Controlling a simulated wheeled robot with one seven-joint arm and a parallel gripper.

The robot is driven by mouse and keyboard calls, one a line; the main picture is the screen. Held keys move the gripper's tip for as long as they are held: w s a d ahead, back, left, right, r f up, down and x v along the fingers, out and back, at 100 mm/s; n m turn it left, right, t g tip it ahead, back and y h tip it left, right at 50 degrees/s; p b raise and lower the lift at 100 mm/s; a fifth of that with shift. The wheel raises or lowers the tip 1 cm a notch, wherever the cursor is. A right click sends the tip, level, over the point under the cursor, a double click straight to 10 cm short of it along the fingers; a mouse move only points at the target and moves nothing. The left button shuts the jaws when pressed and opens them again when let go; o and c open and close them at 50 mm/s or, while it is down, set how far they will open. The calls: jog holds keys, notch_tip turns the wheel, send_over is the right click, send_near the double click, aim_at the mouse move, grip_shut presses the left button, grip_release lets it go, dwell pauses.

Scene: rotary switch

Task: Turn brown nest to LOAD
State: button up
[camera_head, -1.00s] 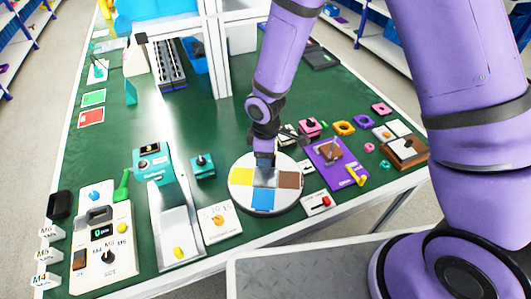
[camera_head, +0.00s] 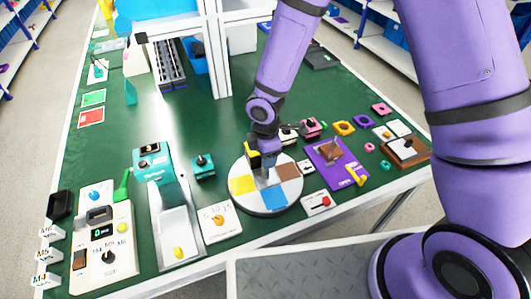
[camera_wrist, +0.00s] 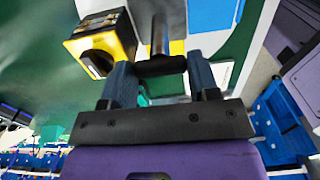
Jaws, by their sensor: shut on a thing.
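The round white turntable (camera_head: 268,206) lies near the table's front edge, with coloured nests on it. The brown nest (camera_head: 289,171) is on its right side, the blue nest (camera_head: 272,197) at the front and the yellow nest (camera_head: 243,184) at the left. My gripper (camera_head: 267,165) is over the turntable's middle. In the wrist view, its fingers (camera_wrist: 160,72) are shut on a black handle (camera_wrist: 160,65) at a metal post. A yellow-and-black box (camera_wrist: 100,45) stands beside the fingers. I cannot read a LOAD mark; my gripper hides part of the turntable's far side.
A purple tray (camera_head: 326,154) is at the right. A teal-and-white stand (camera_head: 172,210) is further left.

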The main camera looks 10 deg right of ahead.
jog(key=shift+n, duration=0.3)
dwell(0.5)
jog(key=o, duration=1.3)
notch_tip(320, 180, up, 11)
jog(key=shift+f, duration=0.1)
